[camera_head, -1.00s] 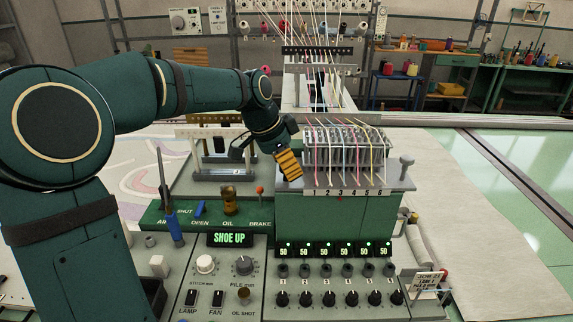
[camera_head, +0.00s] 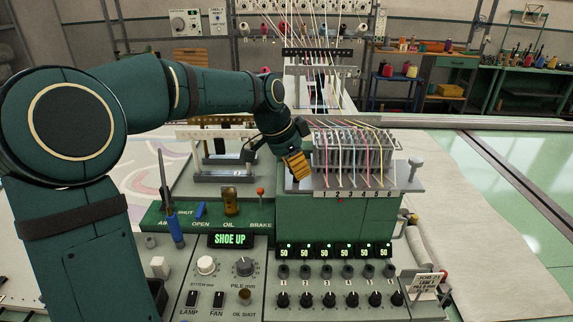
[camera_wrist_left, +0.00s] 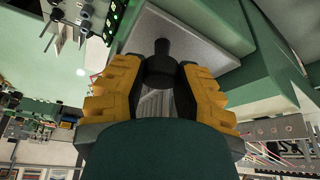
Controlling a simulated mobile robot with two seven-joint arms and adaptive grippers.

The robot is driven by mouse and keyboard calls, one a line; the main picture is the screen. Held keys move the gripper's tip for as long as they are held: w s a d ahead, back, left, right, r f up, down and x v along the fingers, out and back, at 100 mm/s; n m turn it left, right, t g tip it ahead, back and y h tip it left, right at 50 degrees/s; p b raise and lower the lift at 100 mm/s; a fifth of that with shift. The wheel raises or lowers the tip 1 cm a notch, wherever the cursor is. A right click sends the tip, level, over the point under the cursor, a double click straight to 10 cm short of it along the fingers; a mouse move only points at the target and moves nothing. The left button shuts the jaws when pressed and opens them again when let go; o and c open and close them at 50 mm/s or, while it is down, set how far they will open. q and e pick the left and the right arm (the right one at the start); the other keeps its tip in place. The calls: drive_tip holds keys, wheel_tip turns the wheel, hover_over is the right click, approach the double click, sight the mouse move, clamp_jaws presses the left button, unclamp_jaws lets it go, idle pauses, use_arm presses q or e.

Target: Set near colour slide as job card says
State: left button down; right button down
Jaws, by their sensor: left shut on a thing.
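The near colour slide (camera_head: 405,183) is a grey plate with a strip numbered 1 to 6, on a green housing. Coloured yarns run down over its metal guides. A small red mark (camera_head: 340,200) sits below the strip, about under the 2. A pale knob (camera_head: 416,162) stands at the slide's right end. My left gripper (camera_head: 298,167), with yellow fingers, is at the left end. In the left wrist view its fingers are shut on a dark knob (camera_wrist_left: 160,62) above the grey plate. The job card (camera_head: 428,282) stands at lower right; it seems to read LANE 1, but its print is small.
Below the slide is a panel with several green displays (camera_head: 336,251) reading 50, and black dials. A SHOE UP display (camera_head: 231,240), a blue lever (camera_head: 201,209) and a red-tipped brake lever (camera_head: 261,192) are left of it. Pale cloth (camera_head: 470,210) lies right.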

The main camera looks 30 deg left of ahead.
sight(318, 168)
use_arm(q)
drive_tip(key=w+d, duration=0.1)
drive_tip(key=d, duration=0.1)
drive_tip(key=w+d, duration=0.1)
drive_tip(key=shift+w+d, duration=0.1)
drive_tip(key=shift+d, duration=0.3)
drive_tip(key=shift+a+f, duration=0.1)
drive_tip(key=shift+a, duration=0.05)
drive_tip(key=c, duration=0.9)
unclamp_jaws()
drive_tip(key=shift+o, duration=1.4)
drive_tip(key=shift+w+d, duration=0.15)
drive_tip(key=shift+d, duration=0.1)
drive_tip(key=shift+a, duration=0.15)
